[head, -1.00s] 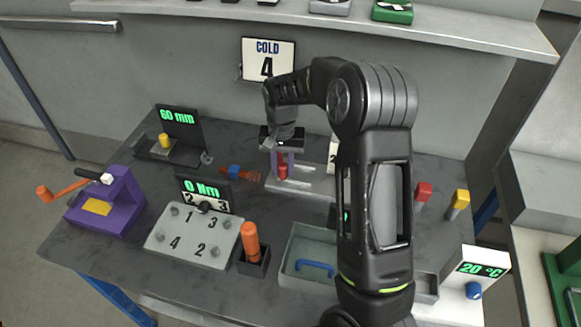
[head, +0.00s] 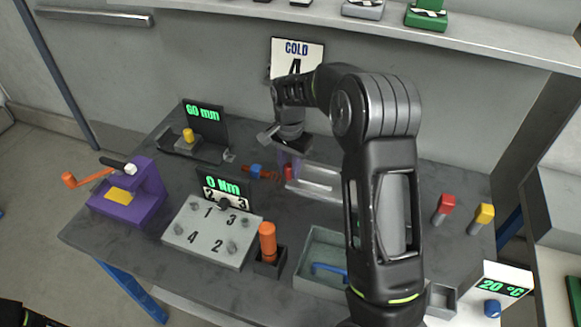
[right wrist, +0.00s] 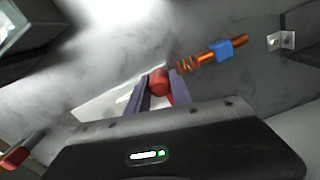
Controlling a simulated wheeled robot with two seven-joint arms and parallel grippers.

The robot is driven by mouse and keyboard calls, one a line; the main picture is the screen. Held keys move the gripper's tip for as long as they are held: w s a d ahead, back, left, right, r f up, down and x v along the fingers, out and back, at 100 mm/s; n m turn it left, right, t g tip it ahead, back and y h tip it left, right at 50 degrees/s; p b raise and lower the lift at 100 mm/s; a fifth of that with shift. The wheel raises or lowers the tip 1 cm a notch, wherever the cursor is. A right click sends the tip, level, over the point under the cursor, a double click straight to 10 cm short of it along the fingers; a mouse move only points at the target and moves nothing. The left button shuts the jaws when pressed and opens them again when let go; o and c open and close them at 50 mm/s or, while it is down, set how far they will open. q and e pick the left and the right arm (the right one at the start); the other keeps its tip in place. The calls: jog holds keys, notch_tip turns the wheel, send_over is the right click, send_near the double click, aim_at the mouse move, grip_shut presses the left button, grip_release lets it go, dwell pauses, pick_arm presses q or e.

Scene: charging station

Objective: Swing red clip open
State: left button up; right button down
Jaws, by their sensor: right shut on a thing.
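The red clip (head: 288,172) is at the left end of a pale metal fixture in the middle of the dark table. Its rounded red end (right wrist: 159,82) shows between the purple fingers in the right wrist view. My right gripper (head: 290,160) reaches down to it from above, tilted, and is shut on it. Its fingers also show in the right wrist view (right wrist: 158,76), one on each side of the red end. How far the clip has swung is hard to tell, as my gripper partly hides it.
An orange spring part with a blue block (head: 256,170) lies just left of the clip. A grey numbered block (head: 208,240), an orange-handled tool (head: 267,240) and an open tray (head: 305,285) stand in front. A purple crank device (head: 130,195) is at the left.

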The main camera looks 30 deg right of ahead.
jog(key=shift+w+r, duration=0.1)
jog(key=c, duration=1.1)
grip_release()
jog(key=shift+c, duration=0.2)
notch_tip(320, 180, up, 8)
jog(key=shift+f+b, duration=0.15)
jog(key=shift+b, duration=0.4)
